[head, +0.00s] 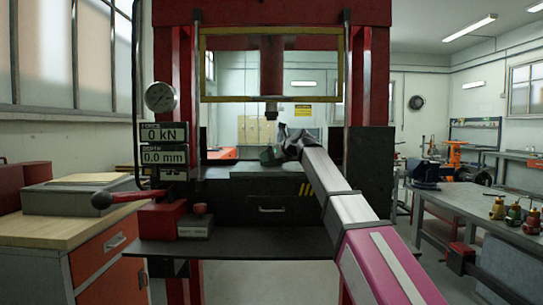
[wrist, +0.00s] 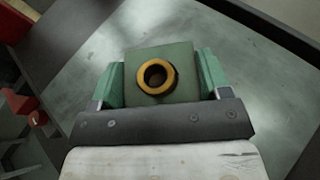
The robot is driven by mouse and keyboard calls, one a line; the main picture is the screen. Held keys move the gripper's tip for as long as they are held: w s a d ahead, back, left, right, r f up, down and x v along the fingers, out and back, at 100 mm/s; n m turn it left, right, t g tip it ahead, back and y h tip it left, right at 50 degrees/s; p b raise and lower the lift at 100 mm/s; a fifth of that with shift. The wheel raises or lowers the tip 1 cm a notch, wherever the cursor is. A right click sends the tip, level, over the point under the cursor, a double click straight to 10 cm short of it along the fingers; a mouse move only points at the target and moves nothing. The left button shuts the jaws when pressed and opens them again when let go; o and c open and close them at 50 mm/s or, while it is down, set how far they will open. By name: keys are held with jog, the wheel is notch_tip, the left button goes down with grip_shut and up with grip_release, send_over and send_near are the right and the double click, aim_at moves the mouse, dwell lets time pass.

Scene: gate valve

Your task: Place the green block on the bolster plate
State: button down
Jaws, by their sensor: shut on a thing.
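The green block (wrist: 137,60) sits between the green fingers of my gripper (wrist: 160,84) in the wrist view. A yellow and black ring with a dark hole (wrist: 156,92) is on its top face. My gripper is shut on the block. In the head view my gripper (head: 270,156) is inside the press opening, below the ram (head: 271,85); the block is not clearly told apart there. The bolster plate (head: 248,171) is the flat greenish surface under my gripper, and it also spreads around the block in the wrist view (wrist: 255,85). I cannot tell whether the block touches it.
Red press columns (head: 182,90) stand on both sides of the opening, with a yellow-framed guard (head: 202,70) above. Bare plate shows around the block. A bench with tools (head: 470,200) stands at right.

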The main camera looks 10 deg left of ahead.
jog(key=shift+c, duration=0.4)
grip_release()
jog(key=v, duration=1.2)
jog(key=shift+r, duration=0.15)
